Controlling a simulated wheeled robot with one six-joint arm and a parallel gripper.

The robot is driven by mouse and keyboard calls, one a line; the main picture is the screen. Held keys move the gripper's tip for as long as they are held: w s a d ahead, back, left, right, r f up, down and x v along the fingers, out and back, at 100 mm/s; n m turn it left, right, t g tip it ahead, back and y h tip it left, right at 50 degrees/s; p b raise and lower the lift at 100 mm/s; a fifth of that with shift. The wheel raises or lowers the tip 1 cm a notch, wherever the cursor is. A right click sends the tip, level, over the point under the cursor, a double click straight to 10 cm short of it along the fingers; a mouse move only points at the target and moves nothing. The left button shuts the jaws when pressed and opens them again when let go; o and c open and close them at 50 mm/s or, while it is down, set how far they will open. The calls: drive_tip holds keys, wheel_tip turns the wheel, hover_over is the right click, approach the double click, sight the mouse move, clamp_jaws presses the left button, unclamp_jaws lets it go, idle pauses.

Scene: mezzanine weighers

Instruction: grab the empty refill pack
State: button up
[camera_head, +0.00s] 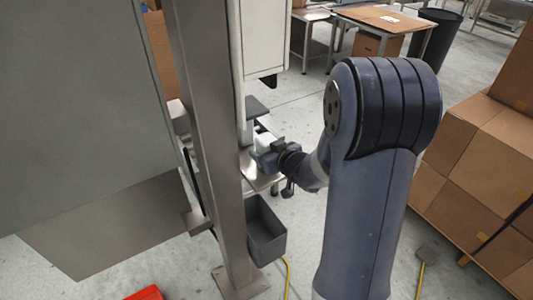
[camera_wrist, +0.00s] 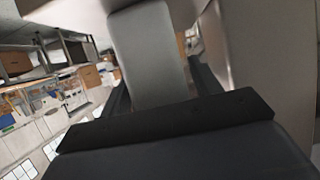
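A pale grey-white block-shaped thing, which looks like the refill pack (camera_wrist: 148,55), stands between the two dark fingers of my gripper (camera_wrist: 160,88) in the wrist view. The fingers lie close along both its sides, with no clear gap. In the head view my gripper (camera_head: 264,153) is at a small shelf behind the grey post, and a white piece of the pack (camera_head: 262,138) shows beside it. The arm's own wrist and the post hide part of it. Whether the pack is empty does not show.
A grey metal post (camera_head: 205,130) stands just left of my gripper. A dark grey bin (camera_head: 265,231) hangs below the shelf. A white cabinet (camera_head: 262,40) is above and behind. Stacked cardboard boxes (camera_head: 480,165) stand at right. Open floor lies behind.

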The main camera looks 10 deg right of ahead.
drive_tip(key=c, duration=0.8)
drive_tip(key=shift+r, duration=0.15)
